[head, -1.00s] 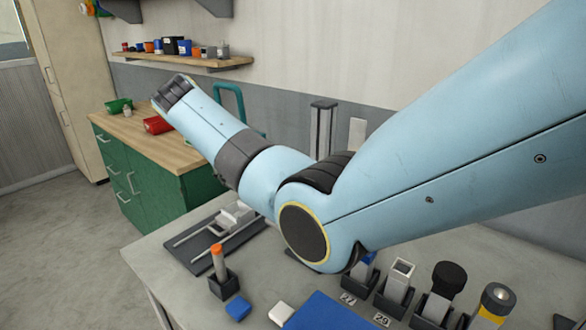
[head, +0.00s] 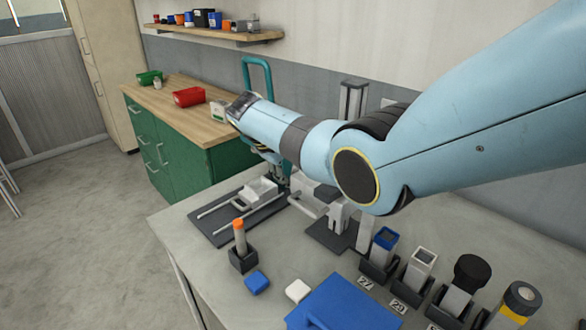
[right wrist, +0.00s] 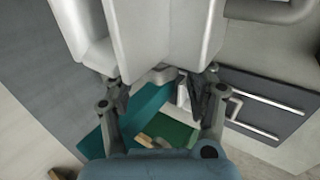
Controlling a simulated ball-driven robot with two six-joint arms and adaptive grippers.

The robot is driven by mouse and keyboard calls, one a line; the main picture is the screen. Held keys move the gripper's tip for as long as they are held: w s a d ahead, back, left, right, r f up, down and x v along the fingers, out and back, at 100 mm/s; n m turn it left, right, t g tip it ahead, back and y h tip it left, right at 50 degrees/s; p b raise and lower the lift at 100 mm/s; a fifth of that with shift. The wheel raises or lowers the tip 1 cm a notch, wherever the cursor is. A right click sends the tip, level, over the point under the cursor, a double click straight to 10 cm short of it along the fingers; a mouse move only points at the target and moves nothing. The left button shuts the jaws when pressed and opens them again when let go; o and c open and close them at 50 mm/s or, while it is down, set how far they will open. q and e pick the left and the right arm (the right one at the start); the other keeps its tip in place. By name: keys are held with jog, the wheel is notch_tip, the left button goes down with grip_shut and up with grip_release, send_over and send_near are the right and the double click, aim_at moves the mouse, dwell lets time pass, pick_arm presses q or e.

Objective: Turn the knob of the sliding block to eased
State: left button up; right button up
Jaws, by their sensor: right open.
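The light grey sliding block (head: 262,190) sits on two thin rails over a dark base plate (head: 210,222) at the far left of the table. I cannot make out its knob or setting. My right gripper (head: 278,172) hangs down just behind the block, partly hidden by my forearm. In the right wrist view my right gripper (right wrist: 160,100) is open, its fingers apart with nothing clearly held. The dark plate with its rails shows there at the right (right wrist: 262,105). A large pale block (right wrist: 150,35) fills the top, close to the fingers. My left gripper is not in view.
An orange-topped tube (head: 239,236) stands in a black holder in front of the plate. A pale upright stand (head: 338,222) is right of the gripper. Several capped tubes in holders line the right, beside a blue case (head: 345,305). A green cabinet (head: 170,150) stands behind.

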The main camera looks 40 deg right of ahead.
jog(key=c, duration=0.7)
grip_shut()
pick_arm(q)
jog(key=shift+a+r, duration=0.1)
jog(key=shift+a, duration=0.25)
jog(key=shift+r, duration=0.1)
